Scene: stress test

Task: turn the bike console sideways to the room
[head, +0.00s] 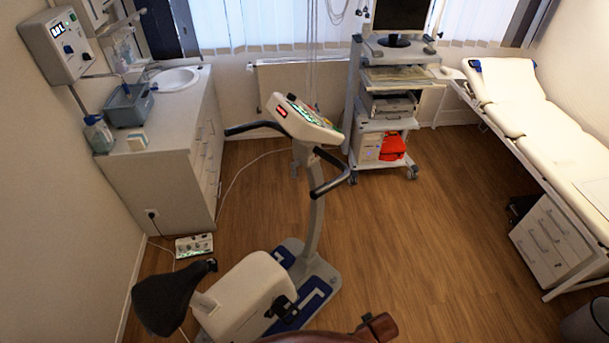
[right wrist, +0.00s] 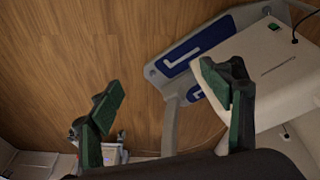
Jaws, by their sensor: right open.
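The bike console (head: 304,118) is a white box with a red readout and green-lit panel. It sits atop the exercise bike's grey post (head: 314,215), its panel tilted up toward the camera. Dark handlebars (head: 330,180) reach out on both sides below it. The bike's black saddle (head: 172,297) is at lower left. My right gripper (right wrist: 160,78) is open, its green-padded fingers wide apart. Its view shows the bike's white housing (right wrist: 265,68) and blue-patterned base (right wrist: 198,55), with nothing clearly between the pads. I cannot identify the console there.
A sink cabinet (head: 168,165) stands left, a wheeled equipment cart (head: 352,120) behind the console, and a white couch (head: 545,120) right. A power strip (head: 194,245) and cables lie left of the bike. A brown curved object (head: 375,328) shows at the bottom edge. Floor right of the bike is clear.

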